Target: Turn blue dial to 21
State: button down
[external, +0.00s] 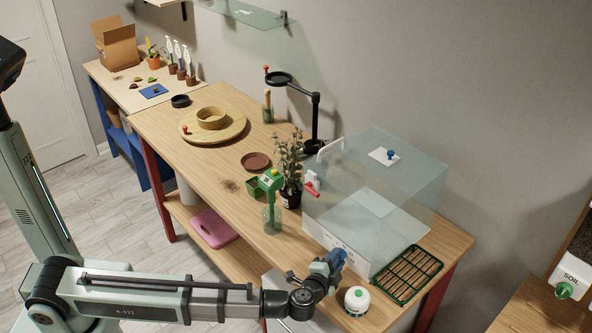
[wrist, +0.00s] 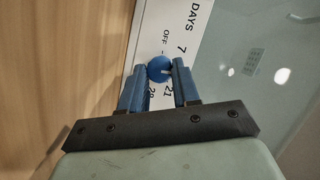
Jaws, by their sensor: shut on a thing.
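The blue dial (wrist: 160,69) is a small round knob on a white panel (wrist: 191,20) printed with "DAYS", "OFF", "7", "21" and "28". My gripper (wrist: 160,80) has its blue fingers on either side of the dial, shut on it. A small pale mark shows on the dial's right part; I cannot tell exactly which number it points at. The right finger covers part of the scale between 7 and 21. In the external view my gripper (external: 336,258) is at the lower front of the clear glass case (external: 365,200), and the dial is hidden there.
A white-and-green round jar (external: 356,301) stands right of my gripper, near the table's front edge. A green-framed rack (external: 408,275) lies behind it. A green-topped bottle (external: 271,212) and a potted plant (external: 290,165) stand left of the case.

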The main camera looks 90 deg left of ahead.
jog(key=shift+f+m+y, duration=0.1)
jog(key=shift+m+y, duration=0.3)
jog(key=shift+m, duration=0.5)
jog(key=c, duration=0.8)
grip_release()
jog(key=v, duration=1.4)
